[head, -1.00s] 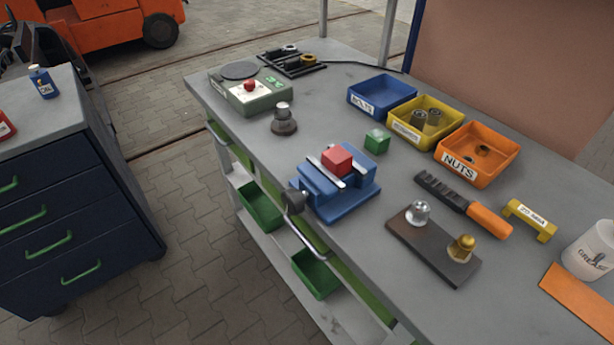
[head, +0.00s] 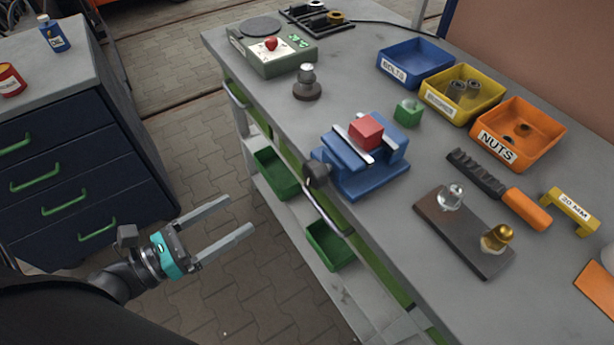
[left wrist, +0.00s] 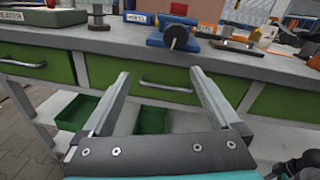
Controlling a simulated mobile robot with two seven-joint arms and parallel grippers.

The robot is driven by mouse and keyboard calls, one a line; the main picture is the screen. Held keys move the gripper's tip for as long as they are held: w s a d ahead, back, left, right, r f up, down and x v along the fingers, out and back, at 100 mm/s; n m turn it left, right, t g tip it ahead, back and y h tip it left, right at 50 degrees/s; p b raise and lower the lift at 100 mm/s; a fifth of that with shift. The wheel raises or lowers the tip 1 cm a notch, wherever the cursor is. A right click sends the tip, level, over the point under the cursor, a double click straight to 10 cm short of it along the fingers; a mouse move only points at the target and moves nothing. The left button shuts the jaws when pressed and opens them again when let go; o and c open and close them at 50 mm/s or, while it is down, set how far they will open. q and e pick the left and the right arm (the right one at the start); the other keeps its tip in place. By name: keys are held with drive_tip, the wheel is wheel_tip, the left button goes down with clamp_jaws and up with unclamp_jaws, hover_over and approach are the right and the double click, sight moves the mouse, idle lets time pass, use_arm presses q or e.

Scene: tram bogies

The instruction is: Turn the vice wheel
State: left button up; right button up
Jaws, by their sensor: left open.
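The blue vice (head: 362,168) stands at the near edge of the grey workbench, with a red block (head: 366,132) between its jaws. Its dark round wheel (head: 317,174) faces out over the bench's front edge. My left gripper (head: 243,216) is open and empty, in front of the bench and to the left of the wheel, clearly apart from it. In the left wrist view the vice wheel (left wrist: 176,37) shows beyond and above the two open fingers (left wrist: 160,85). My right gripper is not in view.
Behind the vice stand a green cube (head: 408,111) and blue (head: 440,62), yellow (head: 432,105) and orange (head: 545,155) bins. A brown plate (head: 470,245) with two knobs lies right of it. A navy drawer cabinet (head: 75,160) stands left.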

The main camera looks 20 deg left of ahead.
sight(309, 177)
use_arm(q)
drive_tip(key=w+d+m, duration=0.1)
drive_tip(key=w+d, duration=0.2)
drive_tip(key=w+d+r+m+h, duration=0.1)
drive_tip(key=w+d, duration=0.3)
drive_tip(key=w+d+r+m+p, duration=0.1)
drive_tip(key=w+d, duration=0.2)
drive_tip(key=w, duration=0.1)
drive_tip(key=shift+w+d+r+g, duration=0.2)
drive_tip(key=shift+d+g, duration=0.1)
drive_tip(key=shift+d, duration=0.1)
drive_tip(key=c, duration=1.4)
